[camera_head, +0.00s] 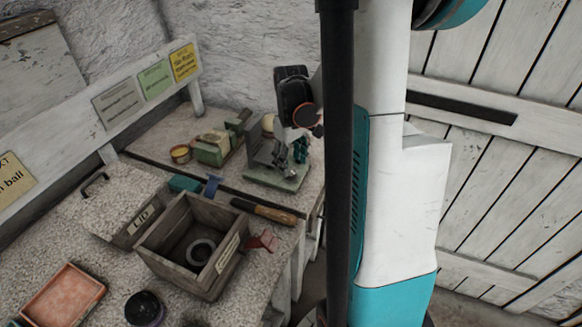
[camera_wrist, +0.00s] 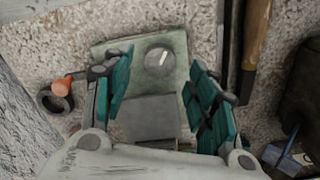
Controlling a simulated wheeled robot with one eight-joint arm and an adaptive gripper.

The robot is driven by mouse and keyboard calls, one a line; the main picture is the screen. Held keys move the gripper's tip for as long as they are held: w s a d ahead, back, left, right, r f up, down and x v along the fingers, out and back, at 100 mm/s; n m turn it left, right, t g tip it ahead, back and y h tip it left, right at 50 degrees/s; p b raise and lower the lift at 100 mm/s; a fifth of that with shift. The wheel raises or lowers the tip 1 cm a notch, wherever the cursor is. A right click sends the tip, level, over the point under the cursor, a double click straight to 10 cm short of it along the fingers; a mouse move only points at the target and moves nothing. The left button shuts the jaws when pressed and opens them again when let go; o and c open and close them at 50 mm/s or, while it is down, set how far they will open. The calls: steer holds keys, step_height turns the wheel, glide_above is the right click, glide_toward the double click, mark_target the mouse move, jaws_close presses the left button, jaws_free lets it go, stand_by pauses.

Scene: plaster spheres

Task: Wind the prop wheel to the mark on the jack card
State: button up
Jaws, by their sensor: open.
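My gripper (camera_head: 291,155) is over a small device on a pale green base plate (camera_head: 272,180), on the bench's far right part. In the wrist view the plate (camera_wrist: 107,48) carries a round grey wheel (camera_wrist: 158,58) with a white line on its top, tilted a little right of straight up. A flat grey block (camera_wrist: 148,118) lies nearer. My gripper (camera_wrist: 158,84) is open, its teal-padded fingers on either side of the plate's middle, with nothing between the pads that I can see gripped. Three cards hang on the back board, grey (camera_head: 116,105), green (camera_head: 154,79) and yellow (camera_head: 183,63); their text is unreadable.
A wooden-handled tool (camera_head: 263,211) lies right of the open wooden box (camera_head: 177,222). A green device (camera_head: 210,148) and small tin (camera_head: 180,154) stand left of the plate. An orange piece (camera_wrist: 63,86) and dark ring (camera_wrist: 52,103) sit close to the left finger.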

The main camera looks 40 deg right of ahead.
mark_target(291, 171)
step_height(291, 171, up, 8)
steer(key=shift+r, duration=0.15)
stand_by(0.4)
step_height(291, 171, down, 12)
steer(key=n+p, duration=0.3)
steer(key=n, duration=0.4)
stand_by(0.4)
steer(key=c, duration=1.1)
